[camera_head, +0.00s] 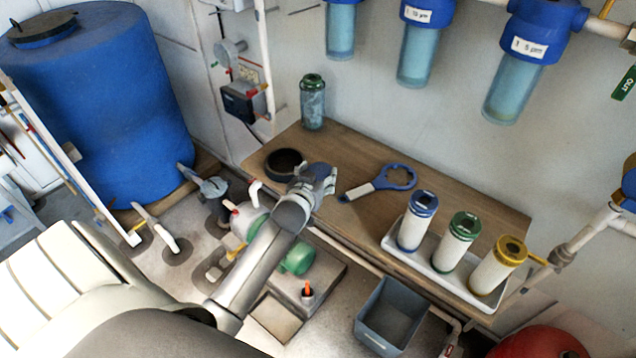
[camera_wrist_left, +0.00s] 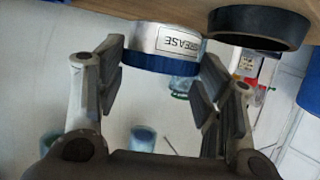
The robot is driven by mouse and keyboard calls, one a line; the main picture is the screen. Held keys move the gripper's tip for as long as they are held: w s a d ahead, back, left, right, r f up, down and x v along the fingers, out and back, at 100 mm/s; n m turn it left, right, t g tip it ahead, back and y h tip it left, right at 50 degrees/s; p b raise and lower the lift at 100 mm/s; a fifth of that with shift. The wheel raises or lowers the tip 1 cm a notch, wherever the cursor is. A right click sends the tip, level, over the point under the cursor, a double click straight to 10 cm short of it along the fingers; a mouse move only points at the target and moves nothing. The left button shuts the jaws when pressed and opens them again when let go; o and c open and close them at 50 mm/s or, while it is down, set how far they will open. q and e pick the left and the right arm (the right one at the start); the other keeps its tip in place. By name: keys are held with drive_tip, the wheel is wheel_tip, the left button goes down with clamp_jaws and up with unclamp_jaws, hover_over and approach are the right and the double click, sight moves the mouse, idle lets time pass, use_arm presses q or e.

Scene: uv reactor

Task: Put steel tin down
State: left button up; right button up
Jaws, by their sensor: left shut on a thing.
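The steel tin (camera_wrist_left: 152,38) shows in the left wrist view as a silver can with a blue rim and a white label partly reading "EASE". It sits between the two fingers of my left gripper (camera_wrist_left: 163,80), which is shut on it. The picture is upside down, with the wooden bench (camera_wrist_left: 90,6) along the top. The tin is at the bench surface; I cannot tell whether it touches. In the head view my left gripper (camera_head: 322,180) is over the bench (camera_head: 345,218), and it largely hides the tin. My right gripper is not in view.
A black ring (camera_head: 285,163) lies just left of the gripper, also in the wrist view (camera_wrist_left: 258,30). A blue-headed wrench (camera_head: 385,182) lies to its right. A white tray (camera_head: 440,262) holds three cartridges. A green-capped canister (camera_head: 312,105) stands at the back corner.

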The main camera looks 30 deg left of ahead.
use_arm(q)
drive_tip(key=shift+w+a+f, duration=0.2)
drive_tip(key=shift+w+f, duration=0.15)
drive_tip(key=shift+f, duration=0.15)
drive_tip(key=shift+w+a+f, duration=0.15)
drive_tip(key=shift+w+f, duration=0.2)
drive_tip(key=shift+f, duration=1.5)
drive_tip(key=o, duration=1.1)
drive_tip(key=shift+f, duration=0.1)
drive_tip(key=shift+r+p, duration=0.2)
drive_tip(key=shift+p, duration=0.1)
drive_tip(key=shift+s+d, duration=0.15)
drive_tip(key=shift+s, duration=0.2)
drive_tip(key=v, duration=1.1)
drive_tip(key=shift+s+b, duration=0.2)
drive_tip(key=shift+b, duration=0.1)
